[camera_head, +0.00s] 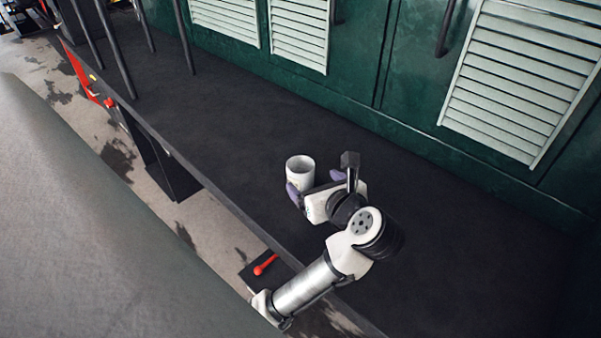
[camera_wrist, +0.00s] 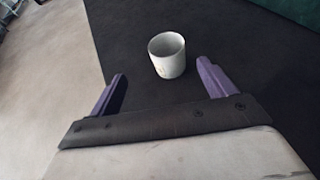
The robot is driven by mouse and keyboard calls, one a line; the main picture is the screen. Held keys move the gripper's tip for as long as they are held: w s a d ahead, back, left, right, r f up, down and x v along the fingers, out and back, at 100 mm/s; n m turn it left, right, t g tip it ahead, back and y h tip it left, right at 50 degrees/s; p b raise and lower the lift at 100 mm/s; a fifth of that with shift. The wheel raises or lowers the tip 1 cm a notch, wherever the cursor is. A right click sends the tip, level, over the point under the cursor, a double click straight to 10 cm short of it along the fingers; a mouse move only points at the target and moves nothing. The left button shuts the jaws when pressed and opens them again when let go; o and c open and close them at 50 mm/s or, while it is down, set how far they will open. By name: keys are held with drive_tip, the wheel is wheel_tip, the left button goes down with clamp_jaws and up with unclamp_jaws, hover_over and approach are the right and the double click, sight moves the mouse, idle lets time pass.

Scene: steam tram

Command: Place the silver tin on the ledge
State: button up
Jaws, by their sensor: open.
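A pale silver-white open-topped tin (camera_head: 300,176) stands upright on the dark ledge (camera_head: 230,105) along the tram's side. The tin also shows in the wrist view (camera_wrist: 168,64), with small faint markings low on its side. My gripper (camera_head: 316,184) is open, its two purple fingers spread apart. In the wrist view my gripper (camera_wrist: 162,72) points at the tin, which sits just beyond and between the fingertips. I see no finger touching it. In the head view, my gripper's body partly covers the ledge to the tin's right.
A green wall with pale louvred panels (camera_head: 520,75) rises behind the ledge. Thin dark posts (camera_head: 115,50) stand at its far left end. A red-handled part (camera_head: 265,264) lies below the front edge. The ledge left of the tin is clear.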

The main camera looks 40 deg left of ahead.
drive_tip(key=b, duration=0.2)
approach(296, 162)
drive_tip(key=shift+s+a+f, duration=0.1)
drive_tip(key=shift+a, duration=0.6)
drive_tip(key=shift+w+d+x, duration=0.1)
drive_tip(key=shift+w+x, duration=0.1)
drive_tip(key=shift+x, duration=1.25)
drive_tip(key=shift+w+d+x, duration=0.15)
drive_tip(key=shift+x, duration=1.3)
drive_tip(key=shift+f, duration=0.1)
drive_tip(key=c, duration=1.2)
